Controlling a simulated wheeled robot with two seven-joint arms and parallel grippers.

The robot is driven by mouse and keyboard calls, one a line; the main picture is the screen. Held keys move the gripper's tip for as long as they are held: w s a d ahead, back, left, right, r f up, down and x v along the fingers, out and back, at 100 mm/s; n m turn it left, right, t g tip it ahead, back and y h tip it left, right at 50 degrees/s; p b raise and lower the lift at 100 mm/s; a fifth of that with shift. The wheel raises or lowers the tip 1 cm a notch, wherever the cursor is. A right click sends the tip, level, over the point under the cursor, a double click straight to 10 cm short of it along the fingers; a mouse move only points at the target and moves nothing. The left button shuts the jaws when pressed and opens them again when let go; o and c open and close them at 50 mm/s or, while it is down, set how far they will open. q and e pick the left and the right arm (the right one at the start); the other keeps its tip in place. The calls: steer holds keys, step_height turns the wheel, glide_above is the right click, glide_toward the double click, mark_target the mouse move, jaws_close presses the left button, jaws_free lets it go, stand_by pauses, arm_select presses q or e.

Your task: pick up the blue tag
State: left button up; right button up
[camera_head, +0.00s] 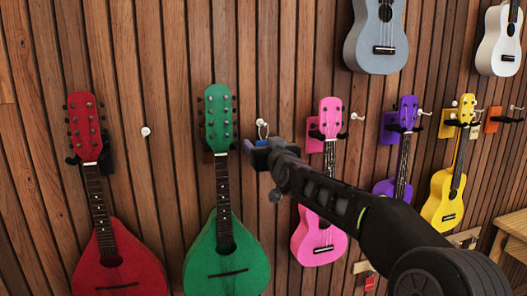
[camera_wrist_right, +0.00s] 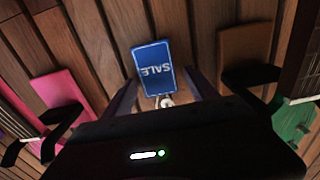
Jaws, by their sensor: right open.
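The blue tag (camera_wrist_right: 152,68) shows in the right wrist view, with white "SALE" lettering upside down. A small pale hook end (camera_wrist_right: 166,101) is at its lower edge. My right gripper (camera_wrist_right: 165,92) is open, with its dark fingers on either side of the tag's lower end. I cannot tell whether they touch it. In the head view my right gripper (camera_head: 262,152) is at the wall between the green and pink instruments, just below a white hook with a loop (camera_head: 262,128). The tag is not clearly distinguishable there. My left gripper is not in view.
A green instrument (camera_head: 226,255) hangs left of my gripper and a pink ukulele (camera_head: 318,238) right of it. Red (camera_head: 118,262), purple (camera_head: 398,180) and yellow (camera_head: 445,200) instruments hang along the slatted wood wall. A wooden table (camera_head: 512,225) stands at right.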

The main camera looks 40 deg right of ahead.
steer(key=c, duration=1.4)
steer(key=shift+r, duration=0.15)
